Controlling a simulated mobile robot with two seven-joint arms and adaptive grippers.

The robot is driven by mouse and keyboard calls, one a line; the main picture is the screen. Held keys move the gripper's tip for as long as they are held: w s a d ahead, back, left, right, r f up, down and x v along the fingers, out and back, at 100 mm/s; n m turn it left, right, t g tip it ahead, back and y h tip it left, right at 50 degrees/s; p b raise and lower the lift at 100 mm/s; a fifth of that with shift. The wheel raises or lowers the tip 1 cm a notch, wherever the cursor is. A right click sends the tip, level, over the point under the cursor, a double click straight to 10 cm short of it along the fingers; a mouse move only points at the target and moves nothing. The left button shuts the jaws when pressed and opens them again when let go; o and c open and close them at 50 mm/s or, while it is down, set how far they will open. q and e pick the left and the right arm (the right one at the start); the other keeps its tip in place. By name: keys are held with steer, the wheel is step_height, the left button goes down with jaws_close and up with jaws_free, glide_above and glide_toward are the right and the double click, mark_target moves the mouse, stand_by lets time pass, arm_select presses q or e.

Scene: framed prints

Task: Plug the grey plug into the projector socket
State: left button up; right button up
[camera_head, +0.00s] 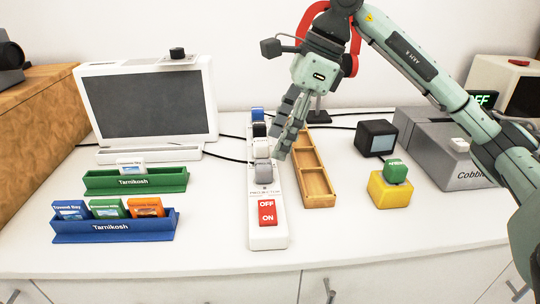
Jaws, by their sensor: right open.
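A grey plug (264,172) sits on the white power strip (269,236), at the near end of a row of plugs and just above the printed label, which appears to read "projector". Whether it is fully seated cannot be told. A white plug (262,148), a black plug (259,130) and a blue plug (257,114) stand behind it on the strip. My right gripper (277,147) is open and points down over the strip, with its fingertips close beside the white and grey plugs. Whether it touches them is unclear. My left gripper is not in view.
A wooden tray (318,187) lies right of the strip, with a yellow block (389,190) beyond it. Green (136,182) and blue (116,230) card racks and a white monitor (147,104) stand left. A red OFF/ON switch (267,212) is on the strip. The front counter is clear.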

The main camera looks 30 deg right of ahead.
steer(key=v, duration=0.5)
steer(key=shift+r, duration=0.1)
stand_by(0.4)
